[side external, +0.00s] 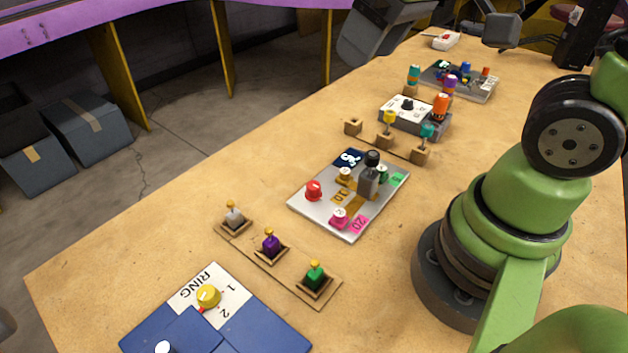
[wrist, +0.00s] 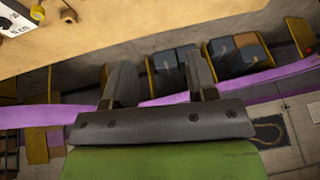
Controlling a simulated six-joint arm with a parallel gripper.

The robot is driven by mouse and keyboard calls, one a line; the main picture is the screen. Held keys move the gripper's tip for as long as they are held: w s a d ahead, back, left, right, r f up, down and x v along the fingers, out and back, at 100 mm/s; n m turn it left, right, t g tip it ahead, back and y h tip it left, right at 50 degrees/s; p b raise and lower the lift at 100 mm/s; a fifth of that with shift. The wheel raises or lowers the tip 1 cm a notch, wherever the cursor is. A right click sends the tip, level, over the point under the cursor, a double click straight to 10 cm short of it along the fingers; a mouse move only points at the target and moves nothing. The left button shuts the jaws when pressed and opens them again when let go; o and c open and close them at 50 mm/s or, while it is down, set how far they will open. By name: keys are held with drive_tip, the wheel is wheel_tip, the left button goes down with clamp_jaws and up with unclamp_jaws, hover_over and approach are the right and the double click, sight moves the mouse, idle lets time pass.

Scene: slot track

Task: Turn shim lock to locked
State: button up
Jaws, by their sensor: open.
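I cannot read a label that says shim in either view, so I cannot tell which control is the shim lock. A blue and white panel marked RING (side external: 226,292) at the front has a yellow knob (side external: 208,296). My gripper (wrist: 160,82) is open and empty in the wrist view, with bare floor and boxes beyond its fingers. It is away from every control.
Switches in wooden mounts with grey, purple (side external: 269,242) and green (side external: 315,275) handles stand between the two panels. A white panel (side external: 393,115) and another grey panel (side external: 484,90) lie farther back. Bare wooden table (side external: 165,222) lies along the left side.

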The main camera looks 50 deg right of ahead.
drive_tip(key=w+f+n+g, duration=0.3)
drive_tip(key=w+f+n, duration=0.2)
drive_tip(key=w+f, duration=0.15)
drive_tip(key=n+g+h, duration=0.1)
drive_tip(key=n+g, duration=0.1)
drive_tip(key=n, duration=0.2)
hover_over(314, 185)
wheel_tip(314, 185, down, 9)
drive_tip(key=shift+f, duration=0.85)
wheel_tip(314, 185, down, 9)
drive_tip(key=shift+f, duration=0.15)
drive_tip(key=c, duration=0.9)
